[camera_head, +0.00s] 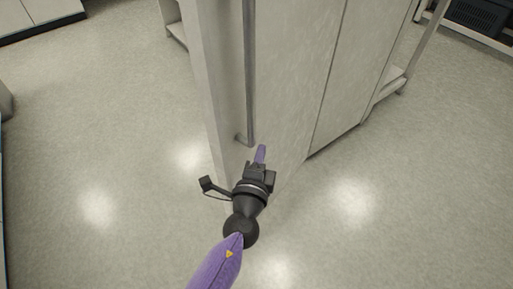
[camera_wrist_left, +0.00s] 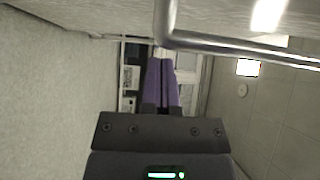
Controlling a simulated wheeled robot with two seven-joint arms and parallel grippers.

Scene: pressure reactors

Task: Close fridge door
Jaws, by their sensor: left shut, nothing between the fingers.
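The fridge door (camera_head: 294,75) is a tall, pale panel in the middle of the head view. A long grey vertical bar handle (camera_head: 249,70) runs near its left edge. How far the door stands open is hard to tell from here. My left gripper (camera_head: 261,153) has purple fingers shut together and empty, just beside the handle's lower end. The left wrist view shows the shut fingers (camera_wrist_left: 162,82) just below a bent metal bar (camera_wrist_left: 230,44), probably the handle. I cannot tell whether they touch the door. My right gripper is out of view.
Bare pale floor (camera_head: 110,130) lies open to the left and in front of the fridge. A rack with a dark crate (camera_head: 476,17) stands at the top right. A white cabinet with a dark base (camera_head: 40,14) is at the top left.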

